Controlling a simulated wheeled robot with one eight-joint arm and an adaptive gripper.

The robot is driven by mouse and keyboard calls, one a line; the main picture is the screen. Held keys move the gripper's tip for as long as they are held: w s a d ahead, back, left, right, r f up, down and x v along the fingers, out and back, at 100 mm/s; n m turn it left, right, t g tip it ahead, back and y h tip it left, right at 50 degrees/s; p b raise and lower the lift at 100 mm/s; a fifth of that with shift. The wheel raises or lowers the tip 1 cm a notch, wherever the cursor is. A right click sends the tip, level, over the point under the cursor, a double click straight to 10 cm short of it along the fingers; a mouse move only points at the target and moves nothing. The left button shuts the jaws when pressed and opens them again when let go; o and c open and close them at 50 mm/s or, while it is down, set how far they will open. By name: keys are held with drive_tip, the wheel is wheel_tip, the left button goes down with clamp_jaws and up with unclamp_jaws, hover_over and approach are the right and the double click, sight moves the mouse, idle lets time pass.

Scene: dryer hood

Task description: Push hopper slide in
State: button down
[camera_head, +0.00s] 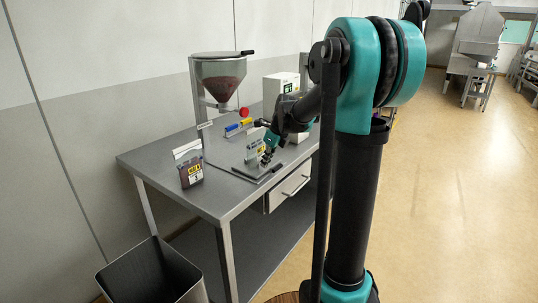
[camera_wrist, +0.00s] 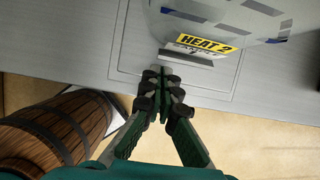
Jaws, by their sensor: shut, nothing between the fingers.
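The hopper (camera_head: 222,78) is a clear cone with dark reddish-brown contents, held on a stand at the back left of the table in the head view. A red round knob (camera_head: 244,112) sits at the right of its outlet; it seems to be the slide's end, but how far out the slide stands is hard to tell. My gripper (camera_head: 265,157) is low over the front part of the table, in front of and below the knob, apart from it. In the wrist view my gripper (camera_wrist: 163,76) is shut and empty. The hopper is not in that view.
A labelled dark pack (camera_head: 190,172) stands at the table's left. Blue and yellow items (camera_head: 239,127) and a white box (camera_head: 281,88) are behind. A wooden barrel (camera_wrist: 55,135) stands below.

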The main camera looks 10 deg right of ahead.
drive_tip(key=shift+w+a+f, duration=0.15)
drive_tip(key=shift+f, duration=0.4)
drive_tip(key=w+a, duration=0.9)
drive_tip(key=shift+w+a, duration=0.2)
drive_tip(key=shift+w, duration=0.05)
